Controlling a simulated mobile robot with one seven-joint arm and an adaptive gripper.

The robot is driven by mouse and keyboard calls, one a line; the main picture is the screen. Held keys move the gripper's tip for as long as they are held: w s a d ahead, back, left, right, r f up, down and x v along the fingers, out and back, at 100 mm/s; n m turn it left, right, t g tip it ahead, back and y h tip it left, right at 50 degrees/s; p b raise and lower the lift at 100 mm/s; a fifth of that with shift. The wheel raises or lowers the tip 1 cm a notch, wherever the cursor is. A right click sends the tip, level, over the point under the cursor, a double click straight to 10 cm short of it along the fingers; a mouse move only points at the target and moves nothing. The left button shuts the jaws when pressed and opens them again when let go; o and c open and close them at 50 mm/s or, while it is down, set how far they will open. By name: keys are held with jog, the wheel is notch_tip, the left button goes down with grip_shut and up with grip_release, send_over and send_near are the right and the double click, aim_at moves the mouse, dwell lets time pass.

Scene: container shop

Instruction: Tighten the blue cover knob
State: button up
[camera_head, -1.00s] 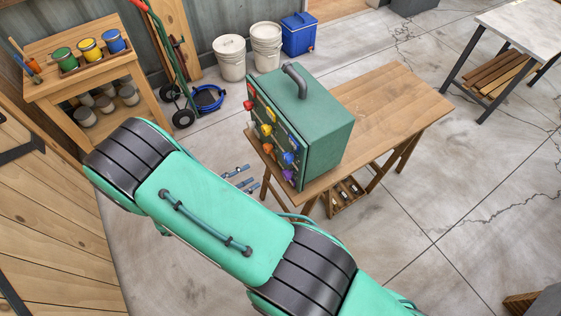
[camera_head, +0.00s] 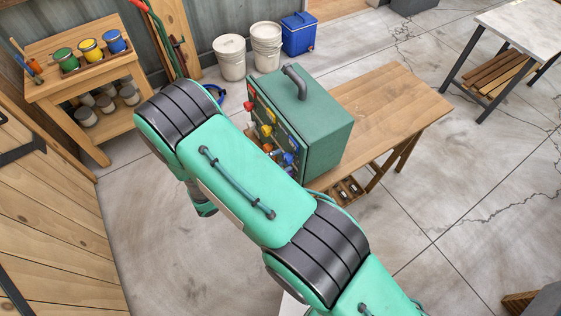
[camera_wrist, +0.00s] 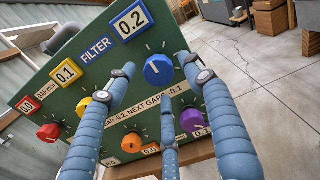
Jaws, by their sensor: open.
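The blue knob (camera_wrist: 158,70) sits on the face of the green box, in the upper middle of the wrist view. A white mark shows on its face. It sits below a blue label reading 0.2. My gripper (camera_wrist: 160,76) has three blue fingers, spread open. Two tips stand left and right of the blue knob and the third is below it. I cannot tell whether any tip touches it. In the head view the green box (camera_head: 318,122) stands on a wooden table, and my arm hides its lower front and most of my gripper.
An orange knob (camera_wrist: 131,143), a purple knob (camera_wrist: 191,119), a red knob (camera_wrist: 48,132) and a partly hidden yellow knob (camera_wrist: 84,106) sit close by on the panel. The wooden table (camera_head: 405,110) is bare right of the box. A shelf (camera_head: 75,88) with paint pots stands at left.

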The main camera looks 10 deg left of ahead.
jog(key=shift+w+d, duration=0.4)
jog(key=shift+c, duration=0.3)
jog(key=c, duration=1.1)
jog(key=shift+o, duration=0.2)
jog(key=shift+f, duration=0.1)
jog(key=shift+f+m+b, duration=0.1)
jog(key=shift+m+b, duration=0.2)
jog(key=m+b, duration=0.3)
jog(key=shift+f+m, duration=0.15)
jog(key=shift+m, duration=0.25)
jog(key=m+b, duration=0.3)
jog(key=m, duration=0.1)
jog(key=shift+c, duration=0.2)
jog(key=shift+m, duration=0.3)
